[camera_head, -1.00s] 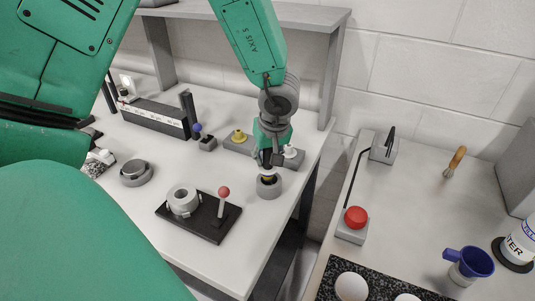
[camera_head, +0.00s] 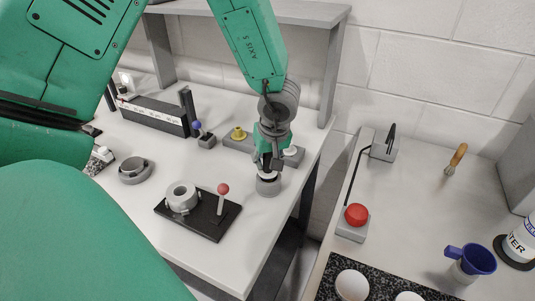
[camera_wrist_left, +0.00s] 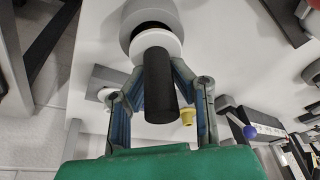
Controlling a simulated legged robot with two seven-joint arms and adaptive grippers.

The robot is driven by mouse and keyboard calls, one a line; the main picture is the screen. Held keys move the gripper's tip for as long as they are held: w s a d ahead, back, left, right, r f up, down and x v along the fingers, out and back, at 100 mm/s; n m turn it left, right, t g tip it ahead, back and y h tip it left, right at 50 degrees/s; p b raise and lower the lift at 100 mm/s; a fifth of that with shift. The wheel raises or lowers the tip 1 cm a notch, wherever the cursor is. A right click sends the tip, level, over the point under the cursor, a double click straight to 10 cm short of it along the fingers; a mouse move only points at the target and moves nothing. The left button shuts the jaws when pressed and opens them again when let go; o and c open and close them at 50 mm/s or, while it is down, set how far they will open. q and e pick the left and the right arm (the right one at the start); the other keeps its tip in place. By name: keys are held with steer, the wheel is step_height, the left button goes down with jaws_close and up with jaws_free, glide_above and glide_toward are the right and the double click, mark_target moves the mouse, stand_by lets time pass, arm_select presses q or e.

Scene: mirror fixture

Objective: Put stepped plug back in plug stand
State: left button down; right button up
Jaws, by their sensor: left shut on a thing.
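My left gripper (camera_head: 267,166) is shut on the stepped plug, around its black cylindrical handle (camera_wrist_left: 159,85). A white disc (camera_wrist_left: 157,43) sits at the handle's far end. Just beyond it is a grey round ring (camera_wrist_left: 150,14) with a dark opening; it also shows under the gripper in the head view (camera_head: 268,188). I cannot tell whether the plug touches the ring. The gripper hides part of the stand. My right gripper is not in view.
A black plate (camera_head: 207,226) carries a grey round part (camera_head: 181,197) and a red-knobbed lever (camera_head: 223,190). Another grey round part (camera_head: 134,171) lies to its left. A blue-knobbed block (camera_head: 207,140) is behind. The table's right edge is close to the ring.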

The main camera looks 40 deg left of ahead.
arm_select(q)
steer(key=c, duration=1.3)
jaws_free()
